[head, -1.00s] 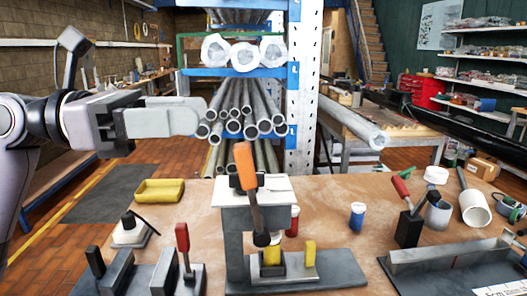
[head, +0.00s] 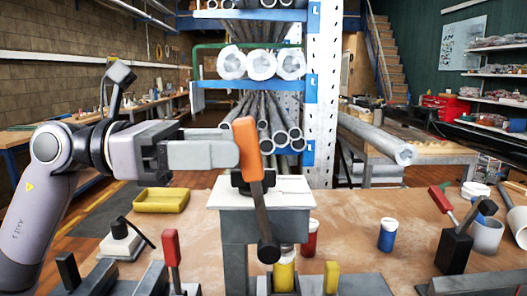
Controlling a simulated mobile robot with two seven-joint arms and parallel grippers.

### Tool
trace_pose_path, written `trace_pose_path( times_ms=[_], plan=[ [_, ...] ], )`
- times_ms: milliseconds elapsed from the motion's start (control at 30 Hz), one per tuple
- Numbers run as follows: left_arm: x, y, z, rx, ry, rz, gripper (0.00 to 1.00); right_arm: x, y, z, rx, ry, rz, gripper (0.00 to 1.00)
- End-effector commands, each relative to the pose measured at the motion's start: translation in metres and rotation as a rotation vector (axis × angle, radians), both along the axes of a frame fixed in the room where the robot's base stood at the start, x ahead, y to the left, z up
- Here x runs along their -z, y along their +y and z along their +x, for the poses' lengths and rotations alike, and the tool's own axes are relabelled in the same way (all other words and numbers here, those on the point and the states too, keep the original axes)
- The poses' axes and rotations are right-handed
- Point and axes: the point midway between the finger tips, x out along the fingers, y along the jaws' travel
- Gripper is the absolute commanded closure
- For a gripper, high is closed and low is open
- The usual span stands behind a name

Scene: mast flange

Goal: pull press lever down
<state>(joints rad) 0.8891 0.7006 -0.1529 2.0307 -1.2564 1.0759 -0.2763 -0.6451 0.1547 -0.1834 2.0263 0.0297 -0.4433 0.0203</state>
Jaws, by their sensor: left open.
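The press lever (head: 250,150) has an orange handle and a dark rod that ends in a round dark knob low in front. It leans slightly and stands on the grey press (head: 237,232) with its pale top plate. My left gripper (head: 228,154) reaches in from the left at the height of the orange handle. Its fingers show side-on, and the handle covers their tips. I cannot tell whether they touch the handle or straddle it. The gripper is open. My right gripper is not in view.
A yellow tray (head: 161,200) lies on the bench at left. A blue-and-white can (head: 387,236) and another red-handled tool (head: 455,247) stand at right.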

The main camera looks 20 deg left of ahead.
Motion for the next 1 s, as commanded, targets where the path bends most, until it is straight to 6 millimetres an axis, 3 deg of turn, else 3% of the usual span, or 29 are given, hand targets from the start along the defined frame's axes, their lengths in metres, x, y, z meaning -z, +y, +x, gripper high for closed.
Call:
trace_pose_path(
  times_ms=[133,300,667,700,867,1000],
  plan=[
    [-0.003,-0.024,0.006,0.005,0.0,-0.001,0.47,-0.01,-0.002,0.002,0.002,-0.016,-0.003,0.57],
    [-0.003,-0.044,0.012,0.003,-0.001,-0.002,0.47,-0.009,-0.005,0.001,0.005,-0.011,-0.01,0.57],
    [-0.001,-0.053,0.015,0.0,0.0,-0.001,0.47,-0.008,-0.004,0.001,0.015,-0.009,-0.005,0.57],
    [-0.001,-0.053,0.015,0.0,0.0,-0.001,0.5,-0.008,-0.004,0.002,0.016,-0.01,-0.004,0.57],
    [-0.001,-0.053,0.015,0.0,0.0,-0.001,1.0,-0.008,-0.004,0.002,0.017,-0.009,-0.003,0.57],
    [-0.001,-0.053,0.015,0.0,0.0,0.0,1.0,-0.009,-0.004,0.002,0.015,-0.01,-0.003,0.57]
  ],
)
